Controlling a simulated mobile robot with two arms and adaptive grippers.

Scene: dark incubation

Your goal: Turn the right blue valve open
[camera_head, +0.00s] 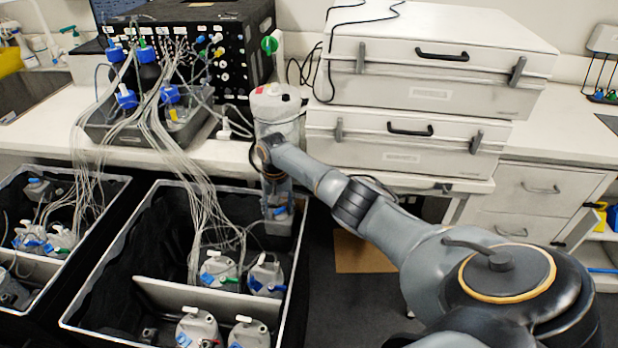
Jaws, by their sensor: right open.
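My right arm reaches in from the right, and its wrist points down over the back right corner of the middle crate (150,187). My right gripper (277,200) hangs there, small and dark, with its fingertips hard to make out. A small blue part (281,213) shows right at its tip; I cannot tell whether they touch. Lower in the crate, white-capped bottles carry blue valves: one on the left bottle (216,266) and one on the right bottle (266,275). The right bottle's blue valve (255,284) is in clear view, below and apart from the gripper. My left gripper is out of view.
Tubes (200,170) run from a black control box (235,60) and a grey tray of blue-capped bottles (125,132) down into the crates. A divider (190,296) crosses the middle crate. Stacked white cases (410,100) stand behind my forearm. Another crate (40,300) is at left.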

